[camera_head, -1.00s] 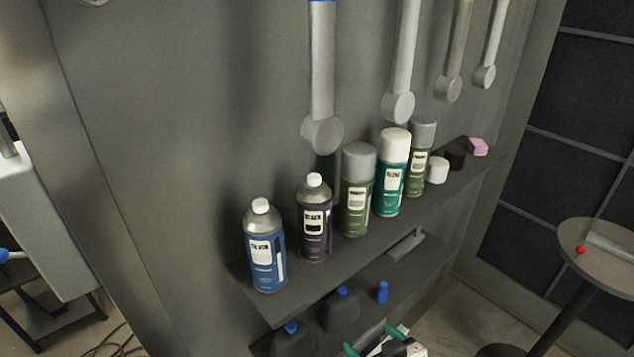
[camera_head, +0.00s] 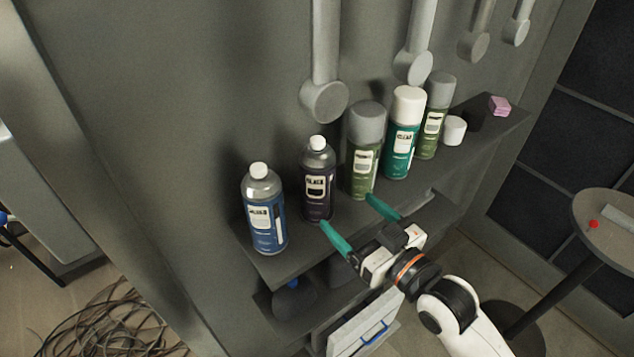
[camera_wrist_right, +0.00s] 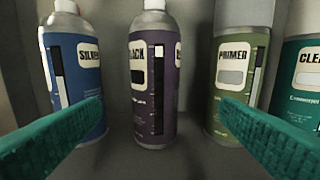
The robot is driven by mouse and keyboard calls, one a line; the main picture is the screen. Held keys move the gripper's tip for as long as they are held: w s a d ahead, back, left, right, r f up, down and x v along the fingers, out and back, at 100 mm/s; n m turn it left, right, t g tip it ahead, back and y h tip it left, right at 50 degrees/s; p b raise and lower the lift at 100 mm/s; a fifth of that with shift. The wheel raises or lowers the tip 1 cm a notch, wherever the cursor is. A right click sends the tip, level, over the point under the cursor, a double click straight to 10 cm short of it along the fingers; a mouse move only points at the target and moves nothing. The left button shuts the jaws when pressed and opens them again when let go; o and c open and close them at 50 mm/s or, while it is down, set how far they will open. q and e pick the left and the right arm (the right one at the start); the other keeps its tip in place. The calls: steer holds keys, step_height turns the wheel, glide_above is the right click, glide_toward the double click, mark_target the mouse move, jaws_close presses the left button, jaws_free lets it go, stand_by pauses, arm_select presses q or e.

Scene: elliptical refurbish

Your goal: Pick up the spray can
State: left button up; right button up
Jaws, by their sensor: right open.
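Several spray cans stand upright in a row on the dark wall shelf (camera_head: 300,250). From the left they are a blue can (camera_head: 265,215), a dark purple can (camera_head: 318,190), a green can with a grey cap (camera_head: 364,160), a teal can with a white cap (camera_head: 403,140) and another green can (camera_head: 435,120). My right gripper (camera_head: 345,218) is open and empty at the shelf's front, pointing at the row. In the right wrist view, the purple can (camera_wrist_right: 153,85), labelled "BLACK", stands ahead between the green fingers. The blue can and the green "PRIMER" can flank it. My left gripper is out of view.
A small white cap (camera_head: 453,131) and a pink block (camera_head: 499,106) lie farther right on the shelf. Grey tools (camera_head: 325,100) hang above. A lower shelf holds a dark container (camera_head: 293,300). A round table (camera_head: 605,225) stands at right.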

mark_target(331, 194)
steer(key=p+x, duration=0.2)
steer(key=x, duration=0.3)
steer(key=shift+w+a+r, duration=0.15)
steer(key=shift+w+a, duration=0.05)
steer(key=shift+w, duration=0.2)
steer(key=shift+w+a, duration=0.4)
steer(key=shift+w+a+p, duration=0.25)
steer(key=shift+p, duration=0.15)
steer(key=p+x, duration=0.1)
steer(key=x, duration=0.2)
steer(key=shift+a+p, duration=0.3)
steer(key=shift+a, duration=0.05)
steer(key=shift+w+a+f, duration=0.2)
steer(key=shift+w+a, duration=0.05)
steer(key=shift+w, duration=0.1)
steer(key=shift+d, duration=0.1)
steer(key=shift+c, duration=0.3)
steer(key=shift+s, duration=0.1)
steer(key=c, duration=0.3)
steer(key=shift+r, duration=0.1)
steer(key=c, duration=0.8)
